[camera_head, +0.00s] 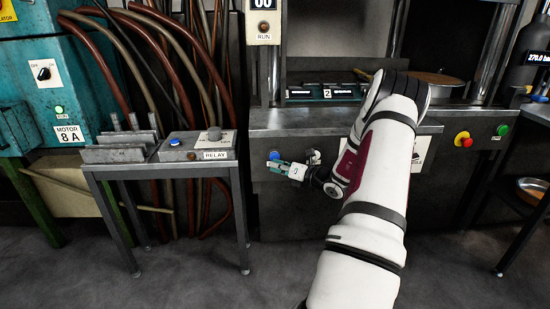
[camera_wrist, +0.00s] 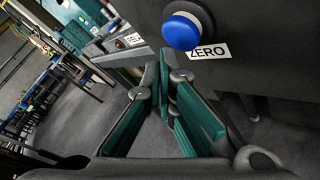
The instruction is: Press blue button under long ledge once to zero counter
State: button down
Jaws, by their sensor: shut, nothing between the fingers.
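The blue button (camera_head: 274,155) is on the dark front panel below the long grey ledge (camera_head: 300,120). In the wrist view the round blue button (camera_wrist: 182,31) sits in a pale collar beside a label reading ZERO (camera_wrist: 208,52). My gripper (camera_head: 272,165) is shut and empty, at the panel just below the button. In the wrist view its teal-padded fingers (camera_wrist: 170,68) come together just below the button in the picture; I cannot tell whether they touch it. The counter (camera_head: 263,4) at the top edge shows 00, partly cut off.
A relay box (camera_head: 196,146) with another blue button (camera_head: 175,142) stands on a small table (camera_head: 165,171) to the left. A red stop knob (camera_head: 463,139) and a green button (camera_head: 502,130) are on the panel at right. Hoses (camera_head: 200,80) hang behind the small table.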

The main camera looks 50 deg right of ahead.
jog(key=shift+a, duration=0.1)
jog(key=shift+s+a+p, duration=0.85)
jog(key=shift+s+a, duration=0.8)
jog(key=shift+a, duration=0.2)
